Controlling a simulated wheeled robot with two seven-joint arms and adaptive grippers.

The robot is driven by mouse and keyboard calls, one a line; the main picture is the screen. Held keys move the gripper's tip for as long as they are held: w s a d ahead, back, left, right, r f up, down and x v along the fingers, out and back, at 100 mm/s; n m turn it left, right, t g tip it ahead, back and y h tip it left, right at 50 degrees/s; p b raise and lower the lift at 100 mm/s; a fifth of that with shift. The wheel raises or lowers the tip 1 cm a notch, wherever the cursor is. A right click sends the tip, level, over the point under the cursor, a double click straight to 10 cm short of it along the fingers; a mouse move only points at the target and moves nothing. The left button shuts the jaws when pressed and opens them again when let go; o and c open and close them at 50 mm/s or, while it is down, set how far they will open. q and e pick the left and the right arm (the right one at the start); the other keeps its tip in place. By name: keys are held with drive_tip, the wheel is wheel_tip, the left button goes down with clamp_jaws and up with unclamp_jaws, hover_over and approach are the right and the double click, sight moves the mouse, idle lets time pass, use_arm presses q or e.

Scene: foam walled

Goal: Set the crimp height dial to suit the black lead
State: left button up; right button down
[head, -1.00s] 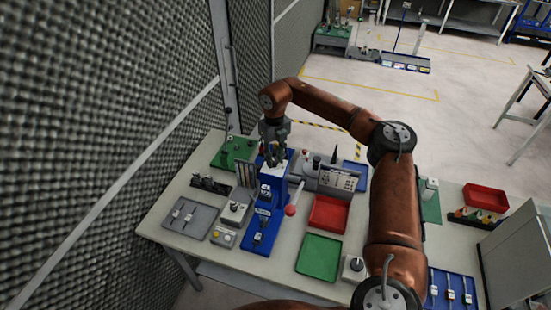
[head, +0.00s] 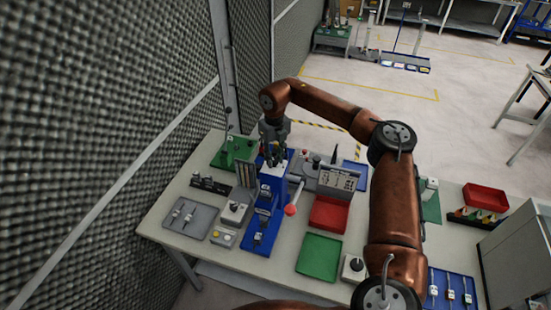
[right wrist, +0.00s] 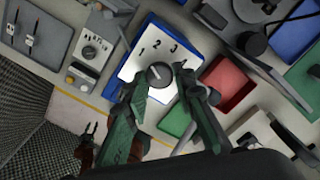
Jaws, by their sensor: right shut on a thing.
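The crimp height dial is a grey knob (right wrist: 161,75) on a white plate (right wrist: 130,68) marked 1, 2, 3 and 4, on top of the blue crimp press (head: 266,190). My right gripper (right wrist: 161,80) points down at it, its green fingers shut on the knob's sides. I cannot tell which number the knob points to. Short leads lie on a grey tray (head: 198,226) at the left, also seen in the right wrist view (right wrist: 47,20); which one is black is unclear. What appears to be my left gripper (right wrist: 88,130) is small at the lower left of the right wrist view.
A lever with a red knob (head: 290,210) sticks out right of the press. A panel with a chart (head: 340,179), a red tray (head: 329,214) and a green tray (head: 319,257) are to the right. A grey box with a dial (head: 233,212) stands close at the left.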

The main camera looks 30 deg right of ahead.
sight(275, 160)
drive_tip(key=shift+f, duration=0.15)
drive_tip(key=c, duration=2)
unclamp_jaws()
drive_tip(key=shift+w, duration=0.15)
drive_tip(key=o, duration=0.4)
drive_tip(key=shift+w+f, duration=0.1)
drive_tip(key=shift+w, duration=0.05)
drive_tip(key=shift+s, duration=0.2)
wheel_tip(275, 160, up, 12)
drive_tip(key=shift+r, duration=0.15)
